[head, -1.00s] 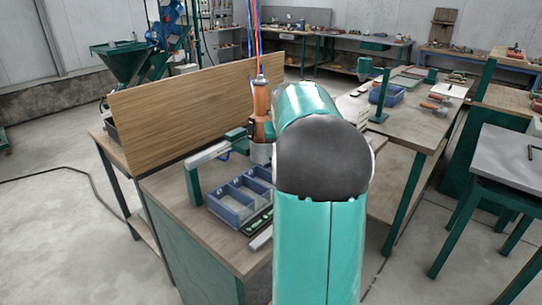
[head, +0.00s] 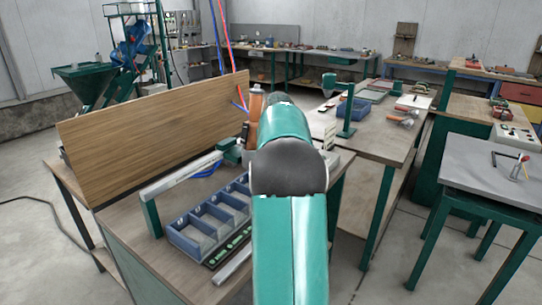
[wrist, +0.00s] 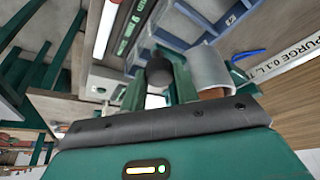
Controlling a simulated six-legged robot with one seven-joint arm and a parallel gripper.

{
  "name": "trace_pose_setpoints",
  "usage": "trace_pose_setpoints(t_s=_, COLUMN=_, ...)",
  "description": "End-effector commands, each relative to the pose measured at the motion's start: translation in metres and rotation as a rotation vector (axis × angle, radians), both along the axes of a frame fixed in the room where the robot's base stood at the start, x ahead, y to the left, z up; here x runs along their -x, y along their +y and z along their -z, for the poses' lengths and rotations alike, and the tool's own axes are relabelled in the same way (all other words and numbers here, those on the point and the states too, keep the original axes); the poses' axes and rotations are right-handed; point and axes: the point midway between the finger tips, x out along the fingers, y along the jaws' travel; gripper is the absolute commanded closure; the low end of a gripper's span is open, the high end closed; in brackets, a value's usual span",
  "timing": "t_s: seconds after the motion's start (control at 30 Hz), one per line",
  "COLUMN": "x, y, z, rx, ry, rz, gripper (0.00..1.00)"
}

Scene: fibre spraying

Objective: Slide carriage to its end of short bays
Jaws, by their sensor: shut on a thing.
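The blue tray of bays (head: 187,243) lies on the near bench, left of my arm. Part of it also shows at the top of the wrist view (wrist: 212,22). A dark strip with green markings (head: 232,246) runs along its near side. In the wrist view, my gripper (wrist: 158,88) has its green fingers closed about a dark round knob (wrist: 160,72), which seems to belong to the carriage. The carriage's body is mostly hidden behind the fingers. A pale grey cylinder (wrist: 209,68) stands right beside the right finger. In the head view my arm hides the gripper.
A wooden board (head: 150,130) stands along the bench's far left. A pale beam (head: 180,178) on a green post crosses behind the tray. An orange bottle-like part (head: 257,104) stands beyond my arm. A grey-topped table (head: 480,170) is at right, with open floor between.

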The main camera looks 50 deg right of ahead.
Motion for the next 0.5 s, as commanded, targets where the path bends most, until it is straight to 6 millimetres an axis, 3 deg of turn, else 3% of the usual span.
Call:
trace_pose_setpoints(t_s=0.47, x=0.0014, y=-0.0007, z=-0.0018, rx=0.004, ry=-0.001, rz=0.002, gripper=1.0)
trace_pose_setpoints(t_s=0.5, x=0.0014, y=-0.0009, z=-0.0018, rx=0.004, ry=-0.001, rz=0.002, gripper=0.64)
